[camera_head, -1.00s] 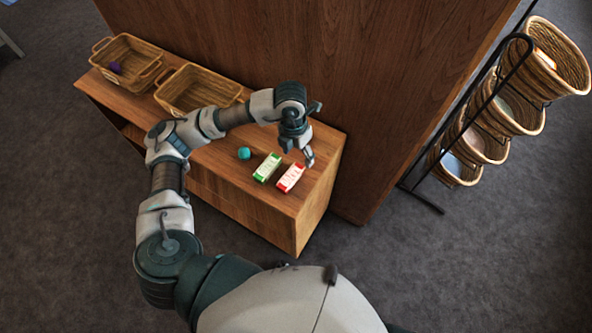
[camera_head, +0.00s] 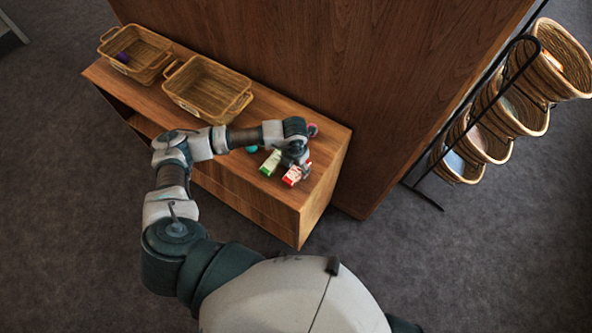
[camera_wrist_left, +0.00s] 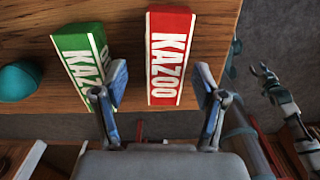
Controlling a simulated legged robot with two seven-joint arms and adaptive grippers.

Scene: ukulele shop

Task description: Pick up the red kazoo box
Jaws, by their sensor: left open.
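The red kazoo box (camera_head: 291,177) lies on the wooden shelf top near its right front end. My left gripper (camera_head: 300,168) is over it. In the left wrist view the red kazoo box (camera_wrist_left: 170,55) is ahead of and between the two spread blue-padded fingers of my left gripper (camera_wrist_left: 162,88). The gripper is open and holds nothing. A green kazoo box (camera_wrist_left: 83,62) lies just left of it, partly behind the left finger; it also shows in the head view (camera_head: 270,164). A small gripper, seemingly my right one (camera_wrist_left: 270,84), shows low at the right.
A teal round object (camera_wrist_left: 18,81) sits left of the green box. A pink object (camera_head: 312,129) shows behind my left wrist. Two wicker baskets (camera_head: 207,92) stand farther left on the shelf top (camera_head: 330,139). A tall wooden panel (camera_head: 330,60) rises behind. A basket rack stands right.

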